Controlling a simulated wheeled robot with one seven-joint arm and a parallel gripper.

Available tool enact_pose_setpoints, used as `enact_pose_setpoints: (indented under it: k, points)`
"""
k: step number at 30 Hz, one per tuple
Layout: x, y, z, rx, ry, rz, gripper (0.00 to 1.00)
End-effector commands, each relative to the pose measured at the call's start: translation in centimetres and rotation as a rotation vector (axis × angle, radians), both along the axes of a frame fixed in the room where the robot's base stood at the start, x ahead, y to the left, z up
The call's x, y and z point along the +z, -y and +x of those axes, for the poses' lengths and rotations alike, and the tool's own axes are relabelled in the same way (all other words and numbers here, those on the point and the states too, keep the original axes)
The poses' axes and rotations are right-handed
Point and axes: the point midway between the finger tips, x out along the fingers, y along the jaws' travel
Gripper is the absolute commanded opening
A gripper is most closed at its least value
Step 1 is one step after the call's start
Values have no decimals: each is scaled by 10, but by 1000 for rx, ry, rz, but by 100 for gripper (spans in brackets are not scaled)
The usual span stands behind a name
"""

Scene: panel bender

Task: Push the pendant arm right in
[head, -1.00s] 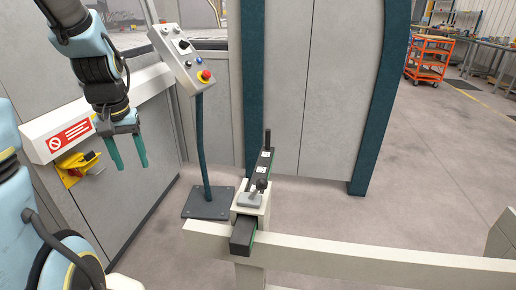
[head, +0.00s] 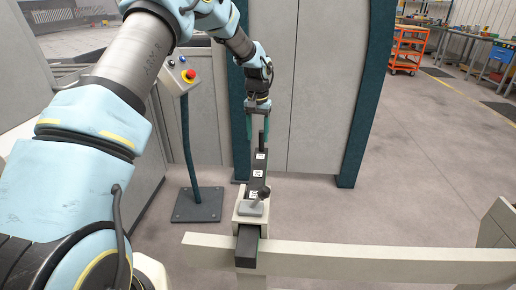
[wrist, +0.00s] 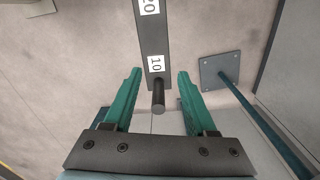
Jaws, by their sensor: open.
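The pendant arm appears to be the dark sliding bar (head: 259,178) with white number labels. It runs through a pale block (head: 240,213) on the cream rail and sticks out toward the machine. An upright dark peg (head: 261,139) stands at its far end. In the wrist view the bar (wrist: 151,40) shows labels 10 and 20, and the peg (wrist: 158,97) lies between the fingers. My gripper (head: 258,136) is open at the peg, its green fingers (wrist: 160,75) on either side with gaps. A knobbed lever (head: 262,194) sits on the block.
The cream rail (head: 370,257) crosses the front. A control box (head: 180,76) with a red button stands on a post with a dark floor plate (head: 198,205), left of the bar. Machine doors (head: 310,90) stand behind.

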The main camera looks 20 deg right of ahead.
Motion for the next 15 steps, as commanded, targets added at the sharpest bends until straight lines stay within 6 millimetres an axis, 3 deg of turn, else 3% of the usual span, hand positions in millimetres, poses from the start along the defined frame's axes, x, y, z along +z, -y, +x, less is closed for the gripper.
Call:
enact_pose_setpoints:
  k: [9,15]
  points:
    - [-52,-1,0,0,-2,1,57]
    - [-65,0,0,0,-1,-1,57]
